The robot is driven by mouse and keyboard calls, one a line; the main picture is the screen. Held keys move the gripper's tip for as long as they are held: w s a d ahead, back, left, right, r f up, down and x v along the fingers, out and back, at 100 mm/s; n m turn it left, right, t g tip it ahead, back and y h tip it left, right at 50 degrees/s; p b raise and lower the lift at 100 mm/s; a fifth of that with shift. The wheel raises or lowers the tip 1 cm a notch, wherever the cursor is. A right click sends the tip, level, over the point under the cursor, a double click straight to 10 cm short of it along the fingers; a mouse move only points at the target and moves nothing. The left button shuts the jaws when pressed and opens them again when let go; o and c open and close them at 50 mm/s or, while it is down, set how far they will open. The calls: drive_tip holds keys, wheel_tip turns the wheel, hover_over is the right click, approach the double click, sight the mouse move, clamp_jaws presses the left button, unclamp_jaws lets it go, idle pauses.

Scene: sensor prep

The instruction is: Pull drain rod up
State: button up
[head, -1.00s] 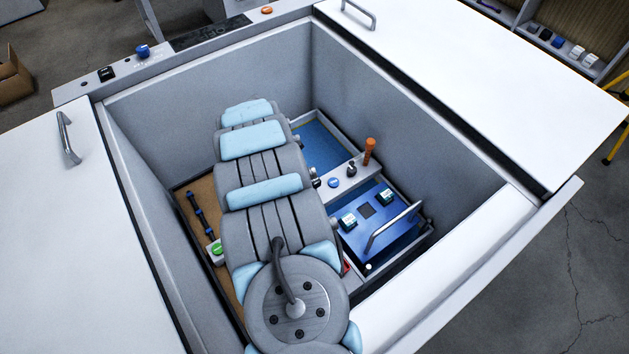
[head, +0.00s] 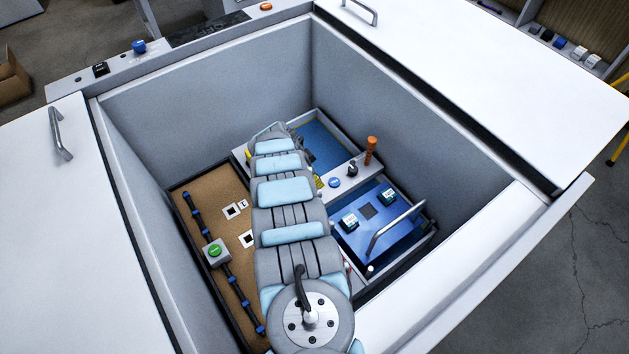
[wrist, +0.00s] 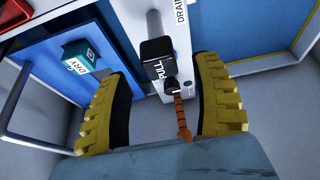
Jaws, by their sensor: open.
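The drain rod (wrist: 158,52) shows in the wrist view as a metal shaft with a black block-shaped top, beside a label that reads DRAIN. My gripper (wrist: 162,66) is open. Its two yellow ribbed fingers lie left and right of the black top, with gaps on both sides. I cannot tell how far the top is in depth from the fingertips. In the head view my arm hides the rod and most of the gripper.
An orange handle (head: 370,151) stands up near a black knob (head: 352,168) on the grey strip. The blue panel (head: 385,218) carries a bar handle (head: 395,229) and a DRY block (wrist: 83,62). The pit's walls (head: 200,115) surround the arm.

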drive_tip(key=shift+b+x, duration=1.3)
drive_tip(key=shift+x, duration=0.35)
drive_tip(key=shift+r, duration=0.1)
clamp_jaws()
